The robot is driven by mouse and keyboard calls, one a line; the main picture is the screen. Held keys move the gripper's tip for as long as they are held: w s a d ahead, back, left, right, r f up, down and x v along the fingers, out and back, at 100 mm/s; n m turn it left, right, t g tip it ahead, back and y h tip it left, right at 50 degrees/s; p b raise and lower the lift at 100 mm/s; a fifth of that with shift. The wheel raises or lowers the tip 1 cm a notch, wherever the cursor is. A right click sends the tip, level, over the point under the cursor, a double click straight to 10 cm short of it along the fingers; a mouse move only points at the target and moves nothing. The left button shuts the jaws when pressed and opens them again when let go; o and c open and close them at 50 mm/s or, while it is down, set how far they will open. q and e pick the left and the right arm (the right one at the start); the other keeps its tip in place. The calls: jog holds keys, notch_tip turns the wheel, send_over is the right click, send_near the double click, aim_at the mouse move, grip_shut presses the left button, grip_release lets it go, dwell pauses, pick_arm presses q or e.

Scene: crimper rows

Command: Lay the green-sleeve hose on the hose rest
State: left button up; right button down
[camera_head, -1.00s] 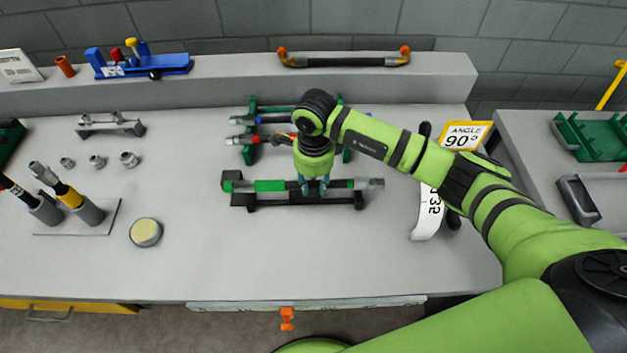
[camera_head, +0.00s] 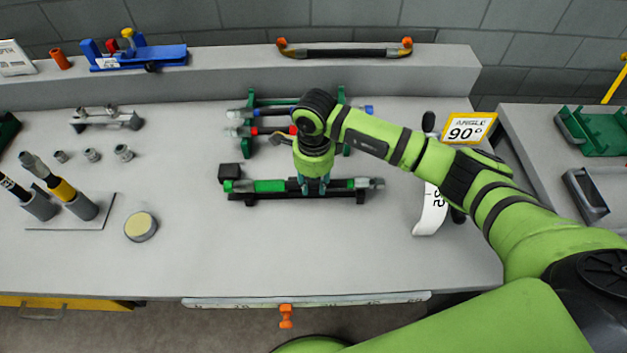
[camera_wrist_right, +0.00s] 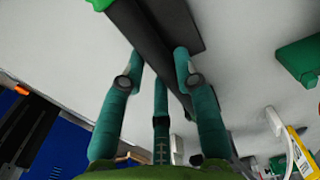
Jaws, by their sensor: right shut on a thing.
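The green-sleeve hose (camera_head: 270,186) is a dark hose with a green sleeve at its left part and a metal fitting at its right end. It lies lengthwise over the black hose rest (camera_head: 290,198), which shows under and in front of it; whether it touches the rest is hard to tell. My right gripper (camera_head: 313,188) is shut around the middle of the hose from above. In the right wrist view the fingers (camera_wrist_right: 160,75) close around the dark hose (camera_wrist_right: 150,40). My left gripper is not in view.
Behind stands a green rack (camera_head: 342,142) with blue-marked and red-marked hoses. A white curved gauge (camera_head: 431,212) and an angle sign (camera_head: 466,130) stand to the right. A round tin (camera_head: 141,227) lies left. The front of the bench is clear.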

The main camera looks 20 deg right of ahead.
jog(key=shift+f+b, duration=0.1)
jog(key=shift+b, duration=0.4)
dwell(0.5)
jog(key=c, duration=0.8)
grip_release()
jog(key=shift+c, duration=0.2)
jog(key=shift+s, duration=0.1)
notch_tip(320, 180, up, 12)
